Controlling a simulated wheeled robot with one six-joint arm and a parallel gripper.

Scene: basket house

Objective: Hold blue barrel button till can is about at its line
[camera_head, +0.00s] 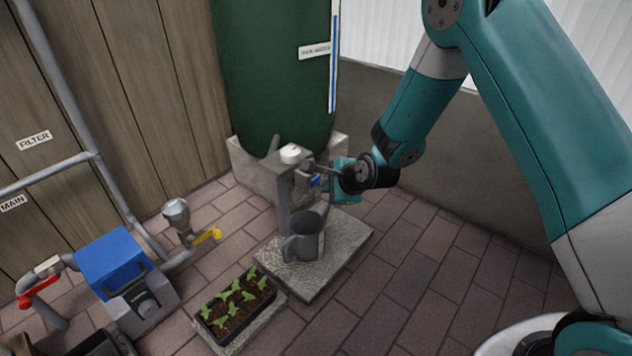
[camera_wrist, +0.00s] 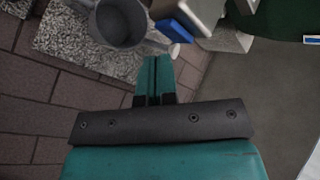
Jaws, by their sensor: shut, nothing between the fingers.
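The green barrel (camera_head: 275,75) stands at the back on a concrete base, with a blue and white level strip (camera_head: 334,60) on its side. A grey post with a white top (camera_head: 290,154) stands in front of it. The blue button (camera_head: 315,181) is on this post and also shows in the wrist view (camera_wrist: 174,30). The grey watering can (camera_head: 305,242) stands upright beside the post; in the wrist view its open top (camera_wrist: 118,22) looks dark inside. Its water level and line cannot be made out. My gripper (camera_wrist: 153,60) is shut and empty, close to the button; contact cannot be told.
The can stands on a stone slab (camera_head: 335,262). A seedling tray (camera_head: 236,305) lies in front left. A blue pump box (camera_head: 112,262), pipes, a red handle (camera_head: 38,290) and a yellow handle (camera_head: 208,236) are at left. Brick floor at right is clear.

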